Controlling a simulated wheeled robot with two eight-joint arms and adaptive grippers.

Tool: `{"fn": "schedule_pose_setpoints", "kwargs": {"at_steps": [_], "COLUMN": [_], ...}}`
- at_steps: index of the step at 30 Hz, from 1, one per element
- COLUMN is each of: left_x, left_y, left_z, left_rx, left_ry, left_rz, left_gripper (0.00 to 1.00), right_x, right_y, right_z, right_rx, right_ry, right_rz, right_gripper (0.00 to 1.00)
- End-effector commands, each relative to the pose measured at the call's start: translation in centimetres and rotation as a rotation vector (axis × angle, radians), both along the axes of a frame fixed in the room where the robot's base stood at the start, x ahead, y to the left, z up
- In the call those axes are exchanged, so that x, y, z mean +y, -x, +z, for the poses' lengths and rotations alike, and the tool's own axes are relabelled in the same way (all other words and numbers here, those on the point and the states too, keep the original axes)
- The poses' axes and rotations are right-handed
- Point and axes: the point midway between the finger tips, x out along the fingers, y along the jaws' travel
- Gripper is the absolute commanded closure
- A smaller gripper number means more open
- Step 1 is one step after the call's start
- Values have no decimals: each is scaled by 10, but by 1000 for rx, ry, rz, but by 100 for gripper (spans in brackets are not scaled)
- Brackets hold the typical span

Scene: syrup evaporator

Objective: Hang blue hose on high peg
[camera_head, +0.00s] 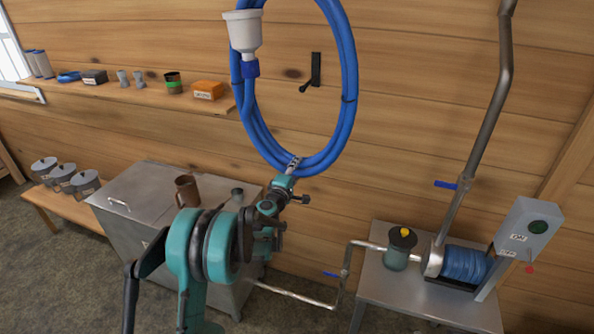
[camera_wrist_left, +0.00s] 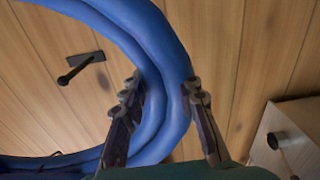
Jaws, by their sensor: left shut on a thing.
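The blue hose (camera_head: 345,95) is coiled into a large upright loop with a white cup-shaped end (camera_head: 243,35) at its upper left. My left gripper (camera_head: 292,165) is shut on the bottom of the coil; in the left wrist view its fingers (camera_wrist_left: 166,84) sit on both sides of the hose strands (camera_wrist_left: 172,62). A black peg (camera_head: 316,72) is fixed to the wood wall and shows through the loop's opening. It also shows in the left wrist view (camera_wrist_left: 80,66), apart from the hose. The loop's top is cut off. My right gripper is not in view.
A wall shelf (camera_head: 150,92) with small items, including an orange box (camera_head: 208,90), is at left. Below stand a metal cabinet (camera_head: 130,195) with a brown mug (camera_head: 187,190) and a bench (camera_head: 65,205) with lidded pots. A pump table (camera_head: 400,295) and pipe (camera_head: 490,110) are at right.

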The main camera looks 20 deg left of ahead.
Motion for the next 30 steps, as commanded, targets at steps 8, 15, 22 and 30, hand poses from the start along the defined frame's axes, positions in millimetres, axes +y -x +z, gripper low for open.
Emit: {"fn": "schedule_pose_setpoints", "kwargs": {"at_steps": [8, 15, 22, 30], "left_x": [0, 0, 0, 0], "left_y": [0, 1, 1, 2], "left_z": [1, 31, 62, 99], "left_rx": [0, 0, 0, 0], "left_ry": [0, 0, 0, 0], "left_rz": [0, 0, 0, 0], "left_gripper": [100, 100, 100, 100], "right_x": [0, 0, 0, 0], "right_y": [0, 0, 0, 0], "right_z": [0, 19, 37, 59], "right_rx": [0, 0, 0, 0], "right_ry": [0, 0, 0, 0], "right_rz": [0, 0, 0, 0], "right_gripper": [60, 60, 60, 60]}}
